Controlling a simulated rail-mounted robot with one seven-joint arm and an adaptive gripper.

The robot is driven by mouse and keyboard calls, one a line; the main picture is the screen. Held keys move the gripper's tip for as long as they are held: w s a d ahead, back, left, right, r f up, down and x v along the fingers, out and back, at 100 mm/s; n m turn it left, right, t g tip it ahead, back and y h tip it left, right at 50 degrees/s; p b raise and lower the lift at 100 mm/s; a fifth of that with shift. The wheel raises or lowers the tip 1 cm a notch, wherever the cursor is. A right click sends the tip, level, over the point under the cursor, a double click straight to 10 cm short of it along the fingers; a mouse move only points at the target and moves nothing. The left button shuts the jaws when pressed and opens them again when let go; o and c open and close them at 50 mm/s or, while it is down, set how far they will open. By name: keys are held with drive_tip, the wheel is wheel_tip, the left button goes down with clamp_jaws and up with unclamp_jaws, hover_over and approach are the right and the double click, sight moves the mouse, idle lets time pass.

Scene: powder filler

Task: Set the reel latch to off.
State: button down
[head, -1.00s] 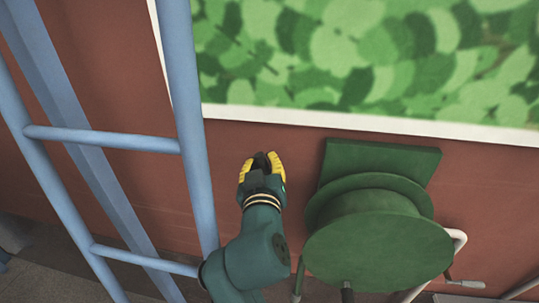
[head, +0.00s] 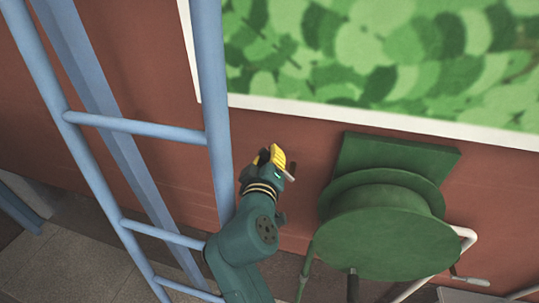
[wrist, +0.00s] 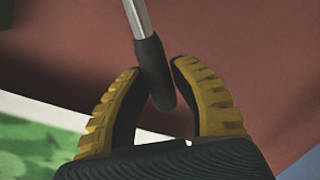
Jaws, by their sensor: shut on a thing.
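The green reel (head: 380,235) is fixed to the red-brown wall by a square green plate (head: 395,155), right of my gripper. My gripper (head: 279,163) has yellow-backed fingers and is at the wall, between the blue ladder and the reel. The wrist view shows my gripper (wrist: 155,85) with its fingers on both sides of the dark grip of a metal lever (wrist: 152,62). The lever's rod runs up out of the picture. In the head view a short piece of it (head: 290,176) sticks out past the fingertips. Where it is mounted is hidden, and no off mark shows.
A blue ladder (head: 215,110) stands close to the left of my arm. A white-framed green leaf panel (head: 380,60) is above. A grey-gripped handle (head: 470,281) and a dark handle (head: 352,287) are by the reel's lower side. Bare wall lies between gripper and reel.

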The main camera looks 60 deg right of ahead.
sight(268, 150)
drive_tip(key=c, duration=0.8)
unclamp_jaws()
wheel_tip(268, 150, up, 10)
drive_tip(key=shift+f, duration=0.1)
